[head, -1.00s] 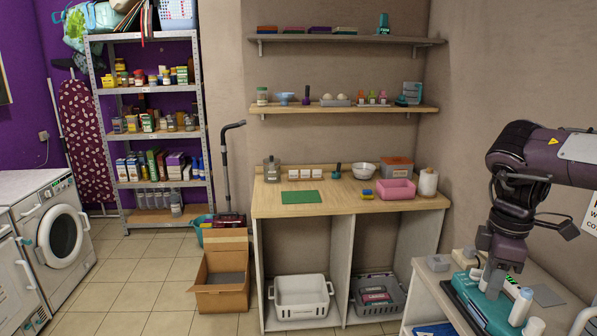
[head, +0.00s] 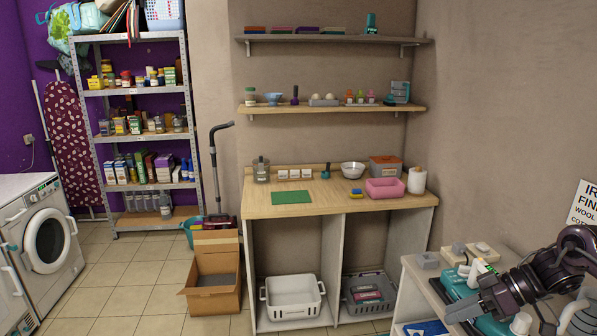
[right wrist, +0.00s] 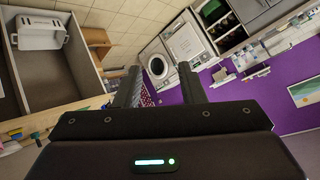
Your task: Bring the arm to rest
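My right arm comes in low at the right edge of the head view. Its gripper (head: 466,302) points left, over the small side table (head: 418,290). In the right wrist view the two dark fingers of this gripper (right wrist: 160,82) stand apart with nothing between them. The gripper is open and empty. My left gripper does not show in any view. No breaker panel shows in these views.
Teal and white items (head: 488,266) and a grey block (head: 428,261) stand on the side table close to my right arm. A wooden workbench (head: 345,206) holds a pink bin (head: 385,190). The tiled floor (head: 115,280) at the left is open.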

